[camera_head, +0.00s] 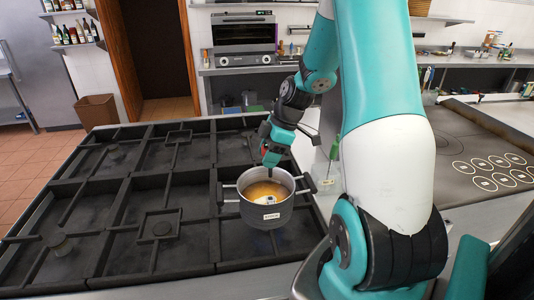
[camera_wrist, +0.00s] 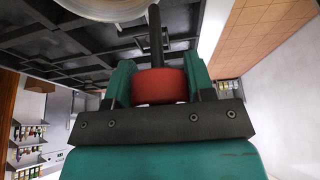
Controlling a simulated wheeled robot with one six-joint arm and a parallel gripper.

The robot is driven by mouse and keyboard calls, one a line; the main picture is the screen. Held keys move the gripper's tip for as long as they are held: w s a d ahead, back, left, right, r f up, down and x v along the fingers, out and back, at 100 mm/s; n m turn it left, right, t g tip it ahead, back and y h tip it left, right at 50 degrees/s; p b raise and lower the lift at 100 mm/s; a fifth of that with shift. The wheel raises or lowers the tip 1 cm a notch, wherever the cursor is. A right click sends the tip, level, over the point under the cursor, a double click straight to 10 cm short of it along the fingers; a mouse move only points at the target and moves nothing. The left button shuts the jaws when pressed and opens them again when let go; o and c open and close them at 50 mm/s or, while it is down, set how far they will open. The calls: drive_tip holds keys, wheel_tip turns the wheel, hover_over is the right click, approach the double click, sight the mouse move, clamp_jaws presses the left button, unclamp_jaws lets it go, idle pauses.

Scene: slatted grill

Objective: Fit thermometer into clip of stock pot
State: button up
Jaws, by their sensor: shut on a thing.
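The stock pot (camera_head: 265,220) is a grey metal pot with two side handles and orange-brown liquid inside. It stands on the slatted grill, and its pale rim shows at the top of the wrist view (camera_wrist: 105,8). My gripper (camera_head: 273,155) is above the pot's far side. In the wrist view my gripper (camera_wrist: 158,85) is shut on the red body of the thermometer (camera_wrist: 160,86), with its dark stem pointing away toward the pot side. In the head view the thermometer is mostly hidden by my gripper. I cannot make out the clip for certain.
The black slatted grill (camera_head: 117,235) spreads left of the pot, mostly bare. A clear container with a green-handled tool (camera_head: 330,165) stands right of the pot, close to my arm. A flat cooking plate (camera_head: 455,150) lies further right.

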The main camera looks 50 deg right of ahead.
drive_tip(key=b, duration=0.7)
hover_over(268, 199)
drive_tip(key=f, duration=0.7)
drive_tip(key=shift+s+a, duration=0.2)
drive_tip(key=shift+s, duration=0.1)
idle(1.1)
drive_tip(key=shift+f+b, duration=3.75)
drive_tip(key=shift+f, duration=0.55)
drive_tip(key=o, duration=1)
drive_tip(key=shift+r, duration=0.1)
drive_tip(key=b+v, duration=0.1)
drive_tip(key=v, duration=1.6)
drive_tip(key=shift+s+d+r, duration=0.1)
